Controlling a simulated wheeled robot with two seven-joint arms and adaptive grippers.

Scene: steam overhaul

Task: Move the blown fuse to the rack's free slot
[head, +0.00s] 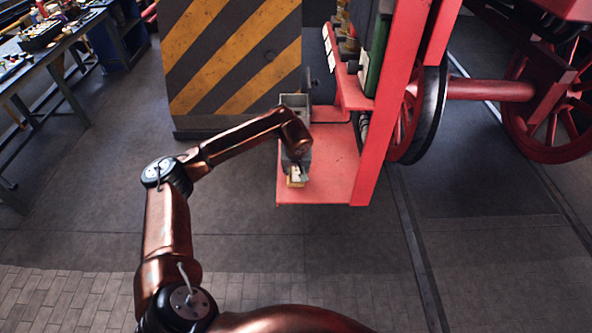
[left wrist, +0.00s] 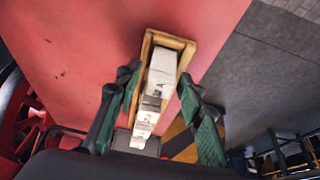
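A small tan wooden rack (left wrist: 187,44) lies on the red platform, near its front edge in the head view (head: 296,183). In the left wrist view, white pieces with grey metal parts (left wrist: 161,75) stand in a row from inside the rack's frame toward my gripper. I cannot tell which piece is the blown fuse or where a free slot is. My left gripper (left wrist: 157,92) is open over the rack, one green-padded finger on each side of the white pieces, with gaps visible. In the head view my left gripper (head: 298,170) partly hides the rack. My right gripper is not in view.
The red platform (head: 333,165) joins an upright red post (head: 392,100) at right. A grey box (head: 295,102) stands behind my left wrist. A striped cabinet (head: 235,60) is behind. A workbench (head: 50,45) is far left. The floor in front is clear.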

